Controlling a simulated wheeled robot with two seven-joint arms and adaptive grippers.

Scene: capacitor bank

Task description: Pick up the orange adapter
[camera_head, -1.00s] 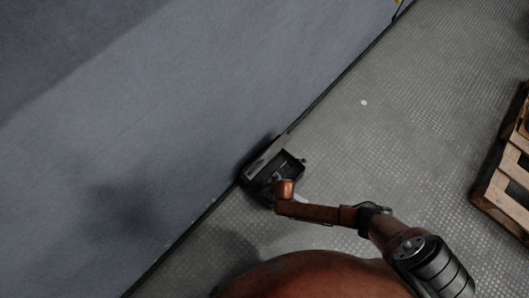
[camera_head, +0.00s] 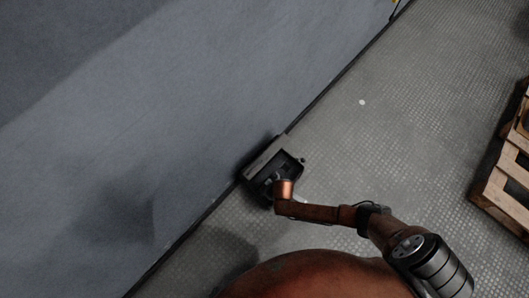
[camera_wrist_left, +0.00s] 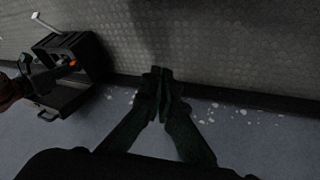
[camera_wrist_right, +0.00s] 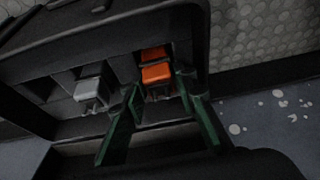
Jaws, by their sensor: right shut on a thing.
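The orange adapter (camera_wrist_right: 157,75) sits in a compartment of the black case, between the two green fingers of my right gripper (camera_wrist_right: 157,90). The right gripper is shut on it. In the head view my right arm reaches into the open case (camera_head: 291,166), and the wrist hides the fingers and the adapter. The left wrist view shows a small orange spot (camera_wrist_left: 72,63) inside the case. My left gripper (camera_wrist_left: 160,73) has its fingers together, shut and empty, to the right of the case.
A second orange piece (camera_wrist_right: 153,54) lies just behind the adapter. A grey connector (camera_wrist_right: 90,88) sits in a compartment to the left. The case stands on the floor against a blue-grey wall (camera_head: 150,130). A wooden pallet (camera_head: 500,190) is at the right edge. The floor between is clear.

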